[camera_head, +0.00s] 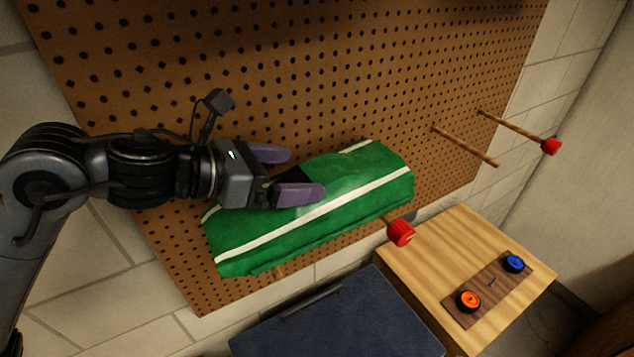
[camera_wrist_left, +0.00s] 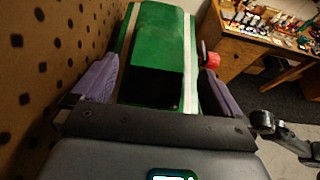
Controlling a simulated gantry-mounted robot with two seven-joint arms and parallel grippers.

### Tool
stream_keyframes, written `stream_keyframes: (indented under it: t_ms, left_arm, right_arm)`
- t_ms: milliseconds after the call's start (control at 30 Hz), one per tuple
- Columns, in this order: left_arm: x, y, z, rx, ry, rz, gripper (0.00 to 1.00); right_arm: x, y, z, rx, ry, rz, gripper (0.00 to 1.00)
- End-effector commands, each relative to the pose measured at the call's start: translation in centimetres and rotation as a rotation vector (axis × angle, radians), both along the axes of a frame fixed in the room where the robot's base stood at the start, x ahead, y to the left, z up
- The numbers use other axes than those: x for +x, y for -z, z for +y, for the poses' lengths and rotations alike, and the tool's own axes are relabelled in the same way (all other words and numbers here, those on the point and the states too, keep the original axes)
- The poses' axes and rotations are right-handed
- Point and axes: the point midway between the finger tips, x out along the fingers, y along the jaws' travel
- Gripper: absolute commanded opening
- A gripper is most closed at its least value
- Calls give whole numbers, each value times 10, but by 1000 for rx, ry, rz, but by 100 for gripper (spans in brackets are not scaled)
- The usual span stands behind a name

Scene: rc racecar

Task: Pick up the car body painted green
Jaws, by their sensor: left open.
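The green car body (camera_head: 340,206) with white stripes rests against the brown pegboard, on pegs under it. A red-tipped peg (camera_head: 400,232) sticks out at its lower edge. My left gripper (camera_head: 284,174) reaches over the middle of the car body. Its two purple fingers are open and apart. In the left wrist view the green car body (camera_wrist_left: 155,45) lies between the open fingers (camera_wrist_left: 160,88), one finger on each side. I cannot tell whether the fingers touch it. My right gripper is not in view.
The pegboard (camera_head: 300,60) is close behind my left gripper. A wooden table (camera_head: 450,240) with an orange button (camera_head: 469,301) and a blue button (camera_head: 514,263) stands below. A dark blue surface (camera_head: 340,322) lies at the bottom.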

Motion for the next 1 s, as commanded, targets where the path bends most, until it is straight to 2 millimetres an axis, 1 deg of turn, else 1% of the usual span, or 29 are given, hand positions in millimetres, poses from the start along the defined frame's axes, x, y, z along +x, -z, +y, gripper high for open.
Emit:
stream_keyframes:
  t_ms: [33,233,300,433,700,867,1000]
  left_arm:
    - [2,1,-3,1,1,3,100]
    - [13,14,-22,0,1,5,100]
    - [16,17,-29,0,2,3,100]
    - [20,23,-36,0,1,2,100]
    - [21,25,-37,0,0,0,100]
    - [21,24,-37,0,0,0,76]
    - [21,24,-37,0,0,0,54]
  right_arm:
    - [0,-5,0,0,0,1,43]
    - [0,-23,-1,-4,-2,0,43]
    - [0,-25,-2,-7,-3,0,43]
    - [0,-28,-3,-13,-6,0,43]
    - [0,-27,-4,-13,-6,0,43]
    - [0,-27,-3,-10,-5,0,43]
    - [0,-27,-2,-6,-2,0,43]
